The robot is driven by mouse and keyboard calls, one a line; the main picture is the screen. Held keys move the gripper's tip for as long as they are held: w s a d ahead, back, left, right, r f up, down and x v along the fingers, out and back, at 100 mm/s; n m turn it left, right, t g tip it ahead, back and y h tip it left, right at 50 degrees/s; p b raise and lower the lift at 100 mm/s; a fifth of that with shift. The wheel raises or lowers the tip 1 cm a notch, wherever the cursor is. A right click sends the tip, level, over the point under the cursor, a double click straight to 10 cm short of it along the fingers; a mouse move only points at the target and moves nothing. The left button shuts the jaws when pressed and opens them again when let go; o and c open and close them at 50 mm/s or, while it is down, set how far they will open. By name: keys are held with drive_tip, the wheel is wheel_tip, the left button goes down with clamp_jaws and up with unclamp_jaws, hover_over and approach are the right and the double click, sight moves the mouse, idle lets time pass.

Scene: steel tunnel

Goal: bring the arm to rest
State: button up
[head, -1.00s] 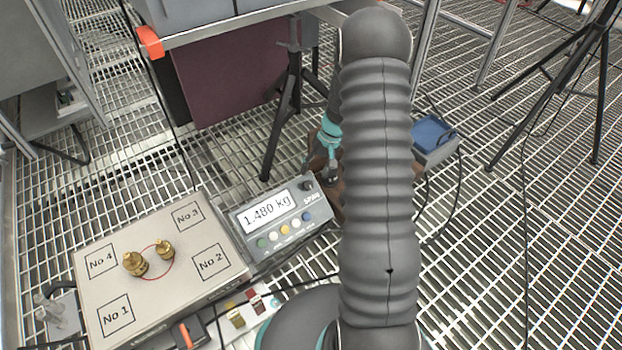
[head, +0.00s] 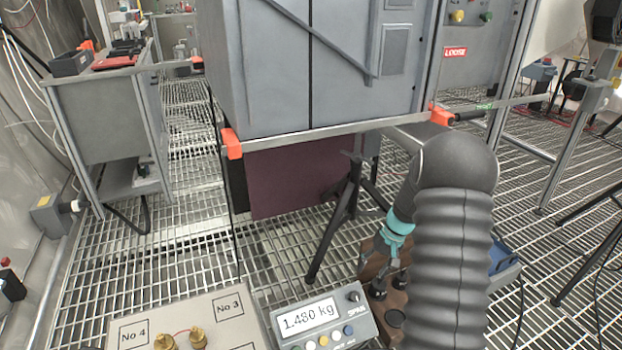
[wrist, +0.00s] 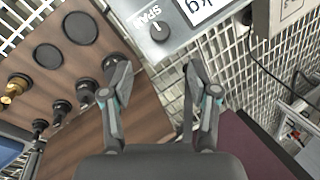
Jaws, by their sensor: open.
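My arm's grey ribbed sleeve (head: 450,270) stands at the right of the head view, bent over at the top. My gripper (head: 382,280) hangs beyond it, partly hidden by the sleeve, next to the scale's display. In the wrist view my gripper (wrist: 158,80) has its two fingers spread with nothing between them. It is over the edge of a brown wooden block (wrist: 75,85) that holds several dark round pieces. The left fingertip overlaps one dark piece in the picture; I cannot tell if they touch.
The scale display (head: 325,322) reads 1.480 kg. Two brass weights (head: 180,340) stand on its plate (head: 235,305), cut off below. A grey cabinet (head: 310,70) stands on a frame with orange corners behind. A black tripod (head: 343,215) stands close beyond my gripper. Open grating lies left.

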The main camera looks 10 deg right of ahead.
drive_tip(key=s+a+r+n+t+h+p, duration=0.1)
drive_tip(key=s+a+r+p, duration=0.2)
drive_tip(key=s+r, duration=0.6)
drive_tip(key=s+a+r+n+t+h+p, duration=0.1)
drive_tip(key=s+a+r, duration=0.6)
drive_tip(key=r, duration=0.9)
drive_tip(key=s+a+r+n+t+h+p, duration=0.1)
drive_tip(key=s+a+r+t+p, duration=0.2)
drive_tip(key=s+r, duration=0.9)
drive_tip(key=a+p, duration=0.2)
drive_tip(key=a, duration=0.1)
drive_tip(key=shift+r+h, duration=0.25)
drive_tip(key=shift+h, duration=0.15)
drive_tip(key=shift+s+f, duration=0.1)
